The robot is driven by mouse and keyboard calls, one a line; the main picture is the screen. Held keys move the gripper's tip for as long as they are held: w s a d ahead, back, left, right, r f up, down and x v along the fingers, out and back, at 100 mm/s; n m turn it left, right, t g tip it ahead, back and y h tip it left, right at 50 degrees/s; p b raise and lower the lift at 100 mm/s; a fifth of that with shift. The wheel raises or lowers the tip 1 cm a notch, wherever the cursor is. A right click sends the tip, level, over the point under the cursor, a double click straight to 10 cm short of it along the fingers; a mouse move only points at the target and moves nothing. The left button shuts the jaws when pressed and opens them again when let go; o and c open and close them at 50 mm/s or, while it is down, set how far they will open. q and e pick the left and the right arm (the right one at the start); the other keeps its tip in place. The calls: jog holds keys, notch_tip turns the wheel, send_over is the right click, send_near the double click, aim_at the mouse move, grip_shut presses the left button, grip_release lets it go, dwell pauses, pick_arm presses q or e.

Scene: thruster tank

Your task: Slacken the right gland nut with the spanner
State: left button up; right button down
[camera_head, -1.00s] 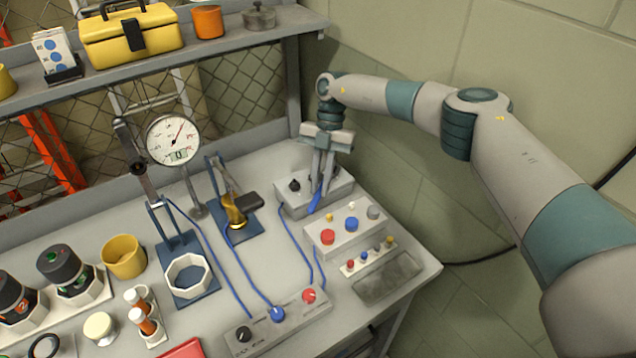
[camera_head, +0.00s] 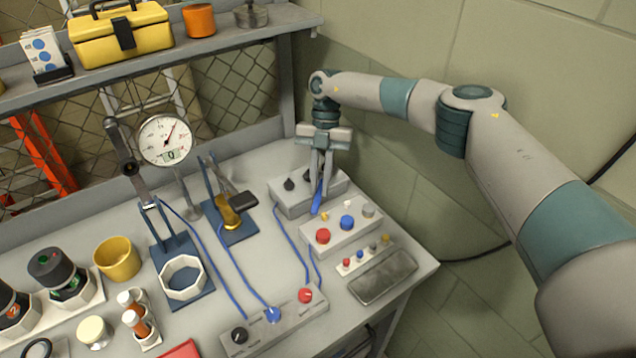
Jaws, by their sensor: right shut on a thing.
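A grey box (camera_head: 280,204) at the back right of the bench carries two dark gland nuts on top. The left nut (camera_head: 289,184) is in plain sight. The right nut (camera_head: 307,175) is partly hidden by my right gripper. My right gripper (camera_head: 321,178) points down over the right side of the box. It is shut on a slim blue tool, which looks like the spanner (camera_head: 317,201). The tool slants down toward the front of the box. I cannot tell whether its jaw sits around the right nut. My left gripper is out of view.
A button box (camera_head: 337,238) stands just in front, with a small row of knobs and a grey tray (camera_head: 383,278) nearer. Blue cables run to a front control box (camera_head: 270,330). A gauge (camera_head: 164,141) stands left. The wall is close at right.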

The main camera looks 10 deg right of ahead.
jog(key=shift+d, duration=0.1)
dwell(0.3)
jog(key=shift+s+d+n+h+b, duration=0.25)
jog(key=shift+d+n+b, duration=0.2)
jog(key=shift+n, duration=0.25)
jog(key=shift+d, duration=0.15)
jog(key=shift+s+d+n+h+b, duration=0.15)
jog(key=shift+d+n+h+b, duration=0.2)
jog(key=shift+n, duration=0.35)
jog(key=shift+d, duration=0.15)
